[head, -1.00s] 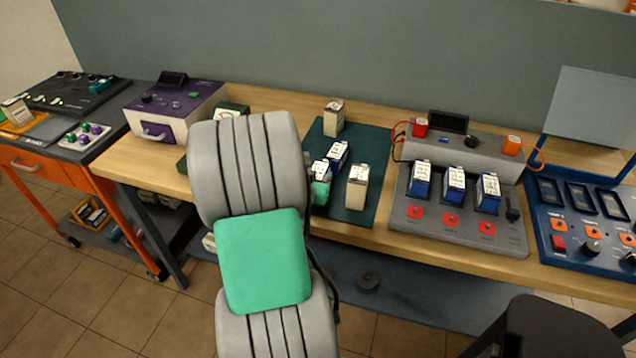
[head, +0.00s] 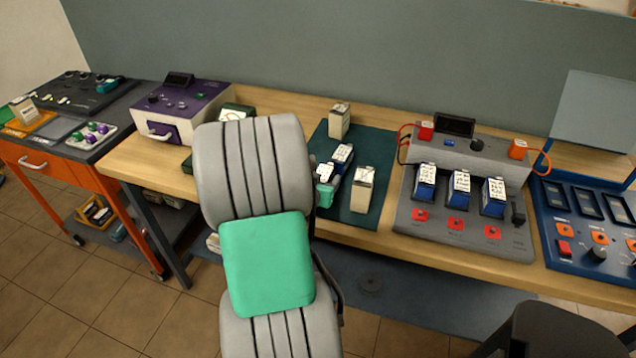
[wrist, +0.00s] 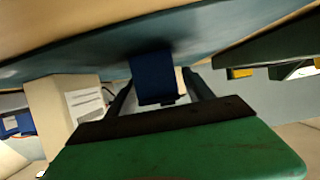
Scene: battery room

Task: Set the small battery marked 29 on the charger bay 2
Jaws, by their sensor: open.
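Two small blue batteries with white labels stand close together on the dark green mat (head: 385,146), a rear one (head: 342,156) and a front one (head: 325,172). Their numbers are too small to read, so I cannot tell which is 29. My gripper is open, its fingers reaching toward a blue battery (wrist: 152,72) in the wrist view (wrist: 159,82); I cannot tell whether they touch it. In the head view my arm hides most of the gripper. The grey charger (head: 462,222) at right holds three blue batteries (head: 425,182) in a row, above red buttons; bay numbers are unreadable.
Two beige batteries stand on the mat, one at the back (head: 339,121) and one in front (head: 362,190). A purple-topped box (head: 180,108) is at left. A blue panel (head: 590,228) is right of the charger.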

